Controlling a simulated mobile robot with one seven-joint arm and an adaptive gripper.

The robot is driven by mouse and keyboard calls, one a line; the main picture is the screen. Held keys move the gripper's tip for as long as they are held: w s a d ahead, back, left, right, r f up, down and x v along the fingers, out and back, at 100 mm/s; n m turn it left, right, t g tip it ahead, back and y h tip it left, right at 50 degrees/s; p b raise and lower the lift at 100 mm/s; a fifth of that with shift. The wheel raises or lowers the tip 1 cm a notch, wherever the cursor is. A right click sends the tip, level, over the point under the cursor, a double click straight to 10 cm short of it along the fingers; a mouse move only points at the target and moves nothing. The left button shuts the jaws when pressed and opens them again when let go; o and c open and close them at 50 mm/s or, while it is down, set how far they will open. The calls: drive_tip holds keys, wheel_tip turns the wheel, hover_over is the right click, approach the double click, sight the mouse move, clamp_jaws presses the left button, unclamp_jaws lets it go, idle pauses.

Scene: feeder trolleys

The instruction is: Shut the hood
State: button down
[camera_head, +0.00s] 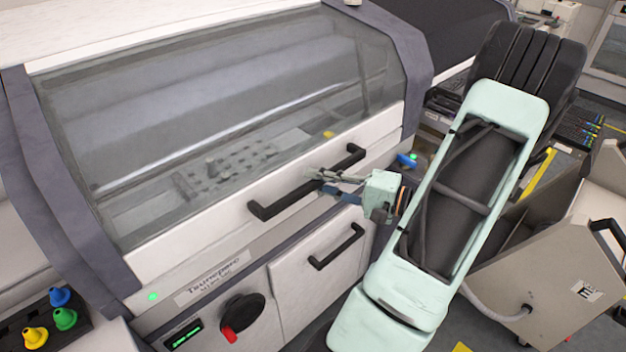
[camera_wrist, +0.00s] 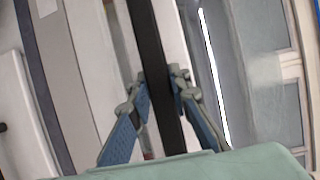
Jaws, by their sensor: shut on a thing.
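The hood is a large see-through window (camera_head: 230,90) in a pale frame, across the front of the white machine. Its lower edge lies low, close to the machine's front; I cannot tell whether a thin gap is left. A black bar handle (camera_head: 268,208) runs along the hood's white lower strip. My gripper (camera_head: 318,180) is shut on the handle, near its middle. In the wrist view, the handle (camera_wrist: 148,40) passes between the two blue-padded fingers of my gripper (camera_wrist: 158,92), one on each side.
Below the hood are a cabinet door with its own black handle (camera_head: 336,246), a black rotary switch with a red tip (camera_head: 241,316) and a green display. Blue, green and yellow knobs (camera_head: 62,318) stand at lower left. A grey trolley (camera_head: 560,270) stands at right, close to my arm.

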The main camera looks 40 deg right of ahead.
drive_tip(key=shift+g, duration=0.4)
drive_tip(key=r, duration=0.1)
drive_tip(key=s+r+p, duration=0.1)
drive_tip(key=s+r, duration=0.1)
drive_tip(key=r, duration=0.1)
drive_tip(key=shift+d+p, duration=0.1)
drive_tip(key=shift+p, duration=0.25)
drive_tip(key=c, duration=1.8)
unclamp_jaws()
drive_tip(key=shift+o, duration=0.2)
drive_tip(key=v, duration=1.2)
